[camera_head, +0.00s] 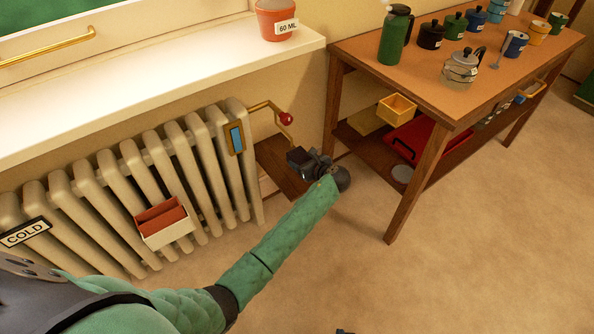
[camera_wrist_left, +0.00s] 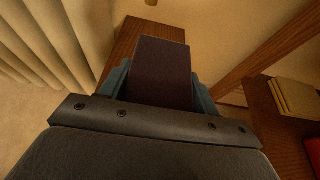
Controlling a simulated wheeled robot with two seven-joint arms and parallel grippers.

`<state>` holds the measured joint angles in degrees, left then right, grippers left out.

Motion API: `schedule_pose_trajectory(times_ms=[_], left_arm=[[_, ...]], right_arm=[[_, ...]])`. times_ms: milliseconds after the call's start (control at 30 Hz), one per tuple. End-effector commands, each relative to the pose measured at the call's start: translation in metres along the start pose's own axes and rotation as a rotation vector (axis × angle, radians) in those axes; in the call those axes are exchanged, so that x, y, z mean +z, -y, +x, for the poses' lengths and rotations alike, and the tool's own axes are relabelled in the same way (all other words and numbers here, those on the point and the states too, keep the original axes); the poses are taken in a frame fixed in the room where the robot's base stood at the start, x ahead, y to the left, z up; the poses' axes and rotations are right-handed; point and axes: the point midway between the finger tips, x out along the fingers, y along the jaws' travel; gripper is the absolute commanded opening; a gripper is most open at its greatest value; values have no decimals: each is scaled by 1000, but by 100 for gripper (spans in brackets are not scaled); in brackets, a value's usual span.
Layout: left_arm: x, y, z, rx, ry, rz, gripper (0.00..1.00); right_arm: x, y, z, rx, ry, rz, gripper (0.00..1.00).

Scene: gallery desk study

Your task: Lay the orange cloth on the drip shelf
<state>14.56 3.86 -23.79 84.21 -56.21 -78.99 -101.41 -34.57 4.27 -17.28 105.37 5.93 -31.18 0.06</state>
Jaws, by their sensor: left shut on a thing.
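My left gripper (camera_head: 299,158) reaches in over a low brown wooden board (camera_head: 272,160), below the radiator valve; this looks like the drip shelf. The wrist view shows the board (camera_wrist_left: 130,38) behind the jaws. The left gripper (camera_wrist_left: 160,85) is shut on a dark maroon, flat-faced thing (camera_wrist_left: 163,68) between its blue-grey fingers. In this shade I cannot tell if that is the orange cloth. Whether it touches the board is hidden. A rust-red thing (camera_head: 160,218) sits in a white box on the radiator. My right gripper is not in view.
The ribbed radiator (camera_head: 130,190) stands left of the gripper, with the red valve knob (camera_head: 286,118) just above. A wooden table (camera_head: 480,75) stands right, its leg (camera_head: 333,105) close by. Its lower shelf holds a yellow box (camera_head: 397,107) and red tray (camera_head: 425,140).

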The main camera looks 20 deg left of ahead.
Motion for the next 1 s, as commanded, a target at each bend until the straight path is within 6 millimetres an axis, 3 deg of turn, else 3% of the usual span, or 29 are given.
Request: schedule_pose_trajectory(times_ms=[100, 333, 633, 1000], left_arm=[[-4, -9, 15, 0, 1, 1, 38], [-10, -13, 24, 0, 0, 1, 38], [-42, -13, 37, 0, -1, 2, 38], [-44, -13, 38, -1, 0, 1, 38]], right_arm=[[1, 0, 2, 0, 0, 0, 0], [2, 0, 2, -1, 0, 1, 0], [7, -1, 8, 0, -1, 1, 0], [8, -2, 7, 1, 1, 1, 0]])
